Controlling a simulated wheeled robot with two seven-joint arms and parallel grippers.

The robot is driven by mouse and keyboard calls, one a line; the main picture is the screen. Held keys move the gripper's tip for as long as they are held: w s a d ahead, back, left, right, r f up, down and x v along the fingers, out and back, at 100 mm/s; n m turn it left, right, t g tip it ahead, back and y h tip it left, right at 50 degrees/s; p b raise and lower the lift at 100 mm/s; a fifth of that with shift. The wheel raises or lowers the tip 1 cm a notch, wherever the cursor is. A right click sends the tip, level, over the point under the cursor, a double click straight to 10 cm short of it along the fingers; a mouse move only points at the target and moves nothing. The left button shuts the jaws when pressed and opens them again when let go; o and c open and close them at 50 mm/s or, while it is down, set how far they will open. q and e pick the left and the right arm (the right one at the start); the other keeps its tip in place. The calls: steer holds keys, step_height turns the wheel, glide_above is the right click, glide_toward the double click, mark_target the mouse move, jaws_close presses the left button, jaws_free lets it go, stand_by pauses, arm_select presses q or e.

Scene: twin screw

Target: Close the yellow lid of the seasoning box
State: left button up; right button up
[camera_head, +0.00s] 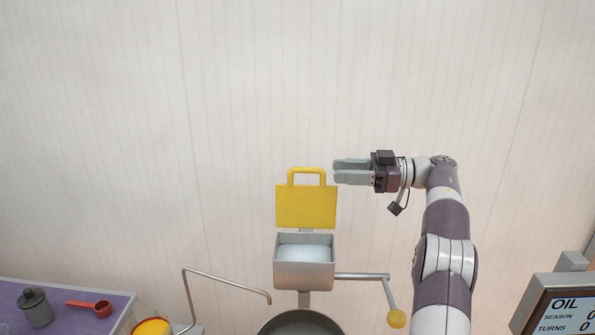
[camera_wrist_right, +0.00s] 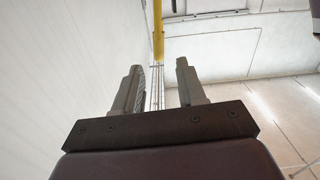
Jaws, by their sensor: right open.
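The seasoning box (camera_head: 304,272) is a grey metal box on a post, with white content showing inside. Its yellow lid (camera_head: 306,208) stands upright and open above the box's back edge, with a yellow handle on top. My right gripper (camera_head: 338,171) is open and empty, just right of the lid's handle and apart from it in the head view. In the right wrist view a yellow strip, seemingly the lid edge-on (camera_wrist_right: 158,35), shows beyond and between the two open fingers (camera_wrist_right: 158,75). My left gripper is not in view.
A crank with a yellow knob (camera_head: 396,319) sticks out right of the box. A dark pan (camera_head: 300,322) is below, with a bent metal pipe (camera_head: 225,280) at left. A purple counter (camera_head: 65,300) holds a grey jar (camera_head: 36,308) and red scoop (camera_head: 92,305). A display (camera_head: 562,312) stands at right.

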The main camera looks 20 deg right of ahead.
mark_target(298, 170)
steer(key=p+x, duration=0.2)
steer(key=x, duration=0.3)
steer(key=shift+w+r, duration=0.1)
steer(key=shift+r, duration=0.05)
steer(key=p+x, duration=0.1)
steer(key=x, duration=0.3)
steer(key=shift+w+a, duration=0.15)
steer(key=shift+a, duration=0.25)
steer(key=shift+d+f, duration=0.25)
steer(key=shift+d, duration=0.15)
steer(key=shift+c, duration=1.3)
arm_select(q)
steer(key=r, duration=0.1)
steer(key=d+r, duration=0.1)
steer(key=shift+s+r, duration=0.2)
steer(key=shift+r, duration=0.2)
arm_select(e)
jaws_close()
